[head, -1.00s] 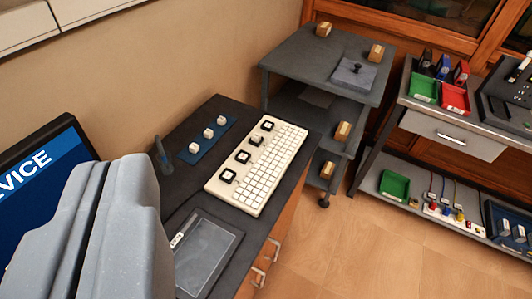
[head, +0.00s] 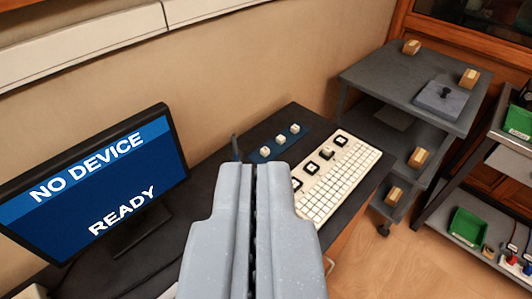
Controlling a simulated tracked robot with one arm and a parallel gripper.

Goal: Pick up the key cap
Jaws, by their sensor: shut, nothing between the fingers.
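Three small white key caps sit in a row on a blue strip on the dark desk, a near one (head: 265,151), a middle one (head: 280,140) and a far one (head: 295,129). The blue strip (head: 272,157) lies just beyond my fingertips in the picture. To its right is a cream keyboard (head: 345,188) with several black-framed square spots along its left side. My gripper (head: 254,168) is shut and empty, pointing up the picture towards the strip. It hides the near end of the keyboard and part of the desk.
A monitor (head: 100,180) reading "NO DEVICE" and "READY" stands at left. A grey shelf cart (head: 395,75) with wooden blocks is beyond the desk. A rack with a green bin (head: 467,227) is at right. Open floor (head: 400,255) lies between.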

